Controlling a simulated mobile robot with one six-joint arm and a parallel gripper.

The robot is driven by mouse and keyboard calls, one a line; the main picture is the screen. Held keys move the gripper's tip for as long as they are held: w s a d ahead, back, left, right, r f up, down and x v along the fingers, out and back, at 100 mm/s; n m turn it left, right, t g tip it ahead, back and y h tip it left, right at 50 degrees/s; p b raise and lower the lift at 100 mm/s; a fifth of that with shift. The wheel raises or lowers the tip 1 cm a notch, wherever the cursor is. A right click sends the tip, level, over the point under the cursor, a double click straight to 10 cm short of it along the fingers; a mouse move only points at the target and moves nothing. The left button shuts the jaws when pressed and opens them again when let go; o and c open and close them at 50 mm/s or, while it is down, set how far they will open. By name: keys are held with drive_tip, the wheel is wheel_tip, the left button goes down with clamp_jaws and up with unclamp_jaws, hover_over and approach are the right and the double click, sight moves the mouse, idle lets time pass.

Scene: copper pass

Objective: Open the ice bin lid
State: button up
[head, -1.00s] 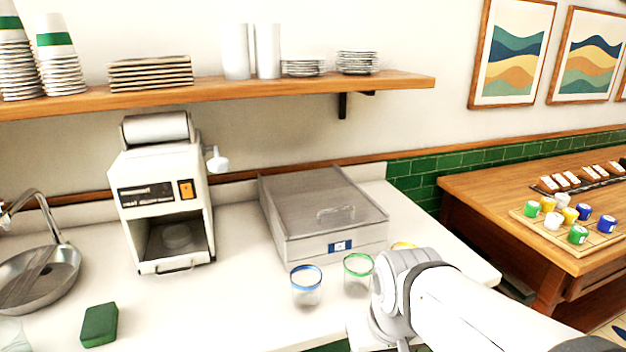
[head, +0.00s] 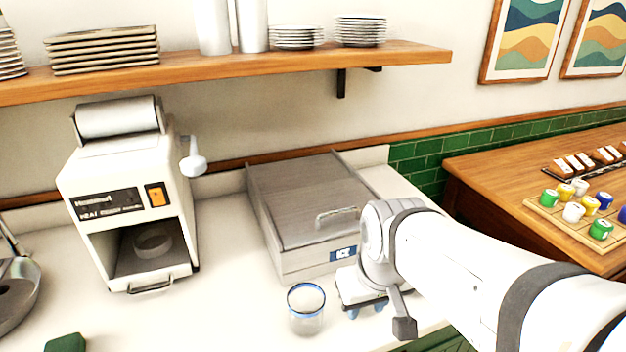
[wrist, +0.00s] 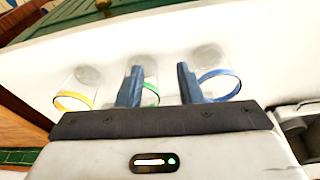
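The ice bin (head: 300,262) is a grey steel box with an "ICE" label on its front, standing on the white counter. Its lid (head: 300,190) is shut, with a bar handle (head: 337,215) near the front edge. My gripper (head: 365,308) is in front of the bin's right front, low over the counter and pointing down, apart from the handle. In the wrist view my gripper (wrist: 158,85) shows two blue fingers spread apart with nothing held between them. The bin is not seen in the wrist view. My arm hides the bin's right front corner.
A blue-rimmed glass (head: 306,308) stands just left of my gripper. Green-rimmed (wrist: 150,95) and yellow-rimmed (wrist: 75,98) glasses show in the wrist view, close to the fingers. A white machine (head: 130,195) stands left of the bin; a shelf (head: 230,68) with plates hangs above.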

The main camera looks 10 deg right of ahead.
drive_tip(key=w+r+n+p, duration=0.2)
drive_tip(key=w+r+n, duration=0.5)
drive_tip(key=w+n, duration=0.3)
drive_tip(key=n+p, duration=0.2)
drive_tip(key=n, duration=0.7)
approach(339, 211)
drive_tip(key=x, duration=0.8)
drive_tip(key=shift+d+r, duration=0.1)
clamp_jaws()
